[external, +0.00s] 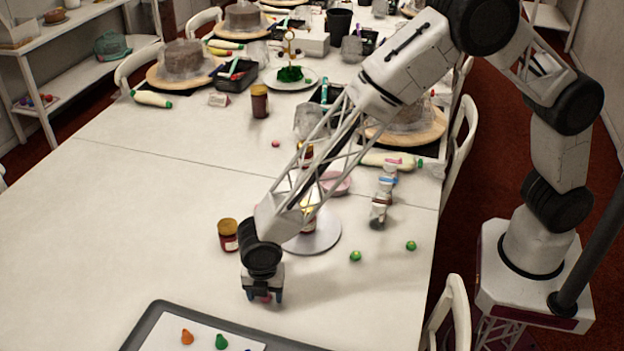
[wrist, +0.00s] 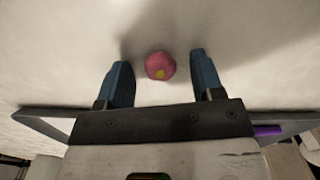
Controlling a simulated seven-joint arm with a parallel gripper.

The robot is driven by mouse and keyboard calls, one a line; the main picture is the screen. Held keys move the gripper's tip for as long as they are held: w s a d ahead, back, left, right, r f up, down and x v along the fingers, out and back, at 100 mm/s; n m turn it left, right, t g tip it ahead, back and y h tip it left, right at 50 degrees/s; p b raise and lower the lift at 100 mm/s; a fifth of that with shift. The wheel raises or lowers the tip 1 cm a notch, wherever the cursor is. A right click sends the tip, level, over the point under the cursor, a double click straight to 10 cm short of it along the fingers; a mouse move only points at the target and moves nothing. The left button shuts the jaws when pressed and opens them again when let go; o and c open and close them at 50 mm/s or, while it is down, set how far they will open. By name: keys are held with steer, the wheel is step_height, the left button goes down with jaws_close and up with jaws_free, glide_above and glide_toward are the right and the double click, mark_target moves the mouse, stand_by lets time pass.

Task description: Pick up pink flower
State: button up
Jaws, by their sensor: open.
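In the external view my gripper (external: 264,296) points down low over the table, behind the tray's far edge. A bit of the pink flower (external: 265,299) shows between the fingers; the rest is hidden by my gripper.
A grey-rimmed tray (external: 150,318) with orange and green pieces lies at the front. A brown jar (external: 228,236) stands close behind my gripper. A round metal stand (external: 320,238) and two green balls (external: 355,256) are to the right. The left of the table is clear.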

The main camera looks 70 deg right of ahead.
steer(key=c, duration=1)
steer(key=shift+r, duration=0.1)
steer(key=shift+r, duration=0.4)
step_height(320, 180, up, 3)
steer(key=shift+s+f, duration=0.1)
steer(key=shift+f, duration=0.05)
steer(key=r, duration=0.1)
glide_above(329, 288)
steer(key=shift+a+r, duration=0.1)
steer(key=shift+r, duration=0.05)
stand_by(0.6)
